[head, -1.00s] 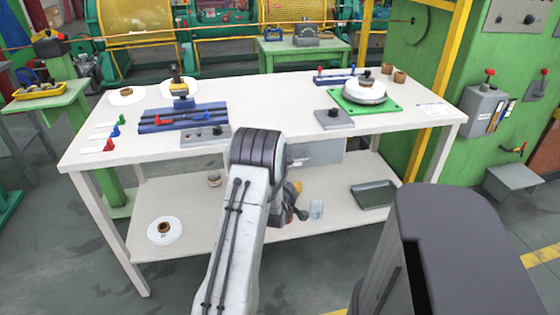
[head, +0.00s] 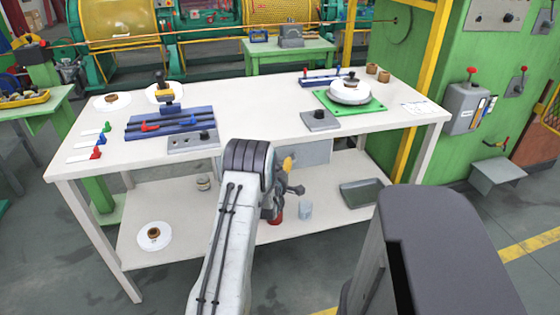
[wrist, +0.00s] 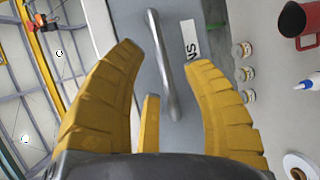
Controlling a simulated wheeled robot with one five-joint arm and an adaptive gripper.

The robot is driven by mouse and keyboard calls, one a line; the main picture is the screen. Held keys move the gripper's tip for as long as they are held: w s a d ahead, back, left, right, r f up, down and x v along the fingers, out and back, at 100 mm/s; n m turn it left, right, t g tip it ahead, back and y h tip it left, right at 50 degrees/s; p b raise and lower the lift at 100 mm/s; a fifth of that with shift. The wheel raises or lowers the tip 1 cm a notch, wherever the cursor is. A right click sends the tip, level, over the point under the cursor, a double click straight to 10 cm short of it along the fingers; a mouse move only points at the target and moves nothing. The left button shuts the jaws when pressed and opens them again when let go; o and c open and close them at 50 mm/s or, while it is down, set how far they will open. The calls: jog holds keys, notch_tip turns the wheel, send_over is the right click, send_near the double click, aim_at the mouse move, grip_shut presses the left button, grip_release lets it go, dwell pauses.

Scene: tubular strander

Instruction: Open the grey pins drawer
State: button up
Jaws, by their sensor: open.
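The grey pins drawer (head: 316,153) hangs under the front of the white workbench and appears shut. In the wrist view the drawer front (wrist: 184,100) carries a silver bar handle (wrist: 161,62) and a partly visible label ending in "NS". My gripper (wrist: 166,56) is open, its yellow fingers spread on either side of the handle in the picture. The fingers are apart from the handle, and nothing is held. In the head view my arm hides part of the drawer, and only a bit of a yellow finger (head: 288,163) shows.
A red jug (wrist: 302,22) and small jars (wrist: 242,62) show in the wrist view. A green machine cabinet stands at right.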

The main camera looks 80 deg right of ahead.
jog(key=shift+d+f, duration=0.15)
jog(key=shift+d, duration=0.55)
jog(key=shift+d+f, duration=0.15)
jog(key=shift+d, duration=0.5)
grip_shut()
